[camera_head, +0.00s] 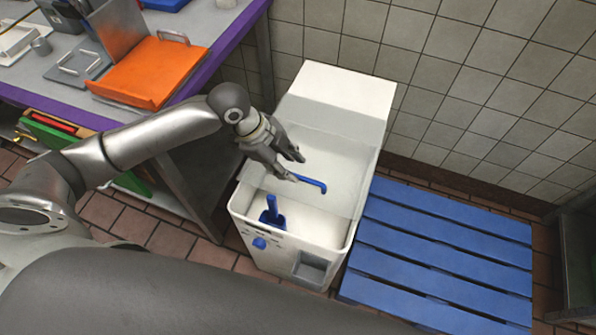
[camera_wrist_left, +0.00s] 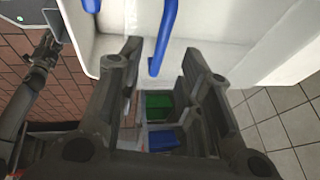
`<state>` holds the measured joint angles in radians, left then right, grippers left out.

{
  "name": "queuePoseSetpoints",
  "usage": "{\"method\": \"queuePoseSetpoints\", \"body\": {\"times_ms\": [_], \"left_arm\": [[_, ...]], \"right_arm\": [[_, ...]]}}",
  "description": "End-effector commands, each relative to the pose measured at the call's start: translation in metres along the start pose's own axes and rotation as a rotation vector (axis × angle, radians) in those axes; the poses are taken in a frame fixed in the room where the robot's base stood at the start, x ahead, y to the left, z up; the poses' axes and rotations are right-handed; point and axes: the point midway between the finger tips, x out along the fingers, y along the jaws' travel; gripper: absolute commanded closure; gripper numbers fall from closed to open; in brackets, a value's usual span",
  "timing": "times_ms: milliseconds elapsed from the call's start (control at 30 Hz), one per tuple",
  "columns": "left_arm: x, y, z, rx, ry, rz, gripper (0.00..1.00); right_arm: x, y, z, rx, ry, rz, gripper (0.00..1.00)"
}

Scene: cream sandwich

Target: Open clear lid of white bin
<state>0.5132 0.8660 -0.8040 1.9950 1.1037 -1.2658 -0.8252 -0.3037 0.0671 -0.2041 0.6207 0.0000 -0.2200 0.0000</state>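The white bin (camera_head: 238,205) stands on the floor beside the table. A pale, see-through panel, seemingly the clear lid (camera_head: 335,180), spans its upper back part; its exact edges and angle are hard to tell. A blue handle (camera_head: 310,183) lies at the panel's front. A blue scoop (camera_head: 271,212) shows in the front of the bin. My left gripper (camera_head: 297,168) is open over the bin, its fingertips close to the handle. In the left wrist view the blue handle (camera_wrist_left: 163,38) shows between the spread fingers, with no grip visible.
A blue slatted pallet (camera_head: 440,250) lies right of the bin. A tiled wall (camera_head: 470,80) stands behind. The table (camera_head: 235,35) at left holds an orange tray (camera_head: 150,72). A dark rack (camera_head: 577,255) stands at far right.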

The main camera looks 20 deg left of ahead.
Motion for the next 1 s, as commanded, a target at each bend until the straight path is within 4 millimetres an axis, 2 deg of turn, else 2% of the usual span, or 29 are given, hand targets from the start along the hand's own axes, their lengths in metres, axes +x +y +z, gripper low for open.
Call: {"method": "queuePoseSetpoints", "body": {"times_ms": [100,300,667,933,1000], "left_arm": [[0.022,0.000,-0.001,-0.003,0.002,0.002,0.66],[0.044,0.000,0.000,-0.002,0.001,0.000,0.66],[0.050,0.000,0.000,-0.001,0.000,-0.001,0.66],[0.050,0.000,0.000,-0.001,0.000,-0.001,1.00],[0.050,0.000,0.000,-0.001,0.000,-0.001,1.00]], "right_arm": [[0.000,0.002,0.001,-0.001,-0.001,0.003,0.60],[0.000,0.010,0.002,-0.003,-0.002,0.011,0.60],[0.000,0.015,0.000,-0.001,-0.001,0.018,0.60],[0.000,0.015,0.000,-0.001,-0.001,0.017,0.60],[0.000,0.015,0.000,-0.001,-0.001,0.017,0.60]]}}
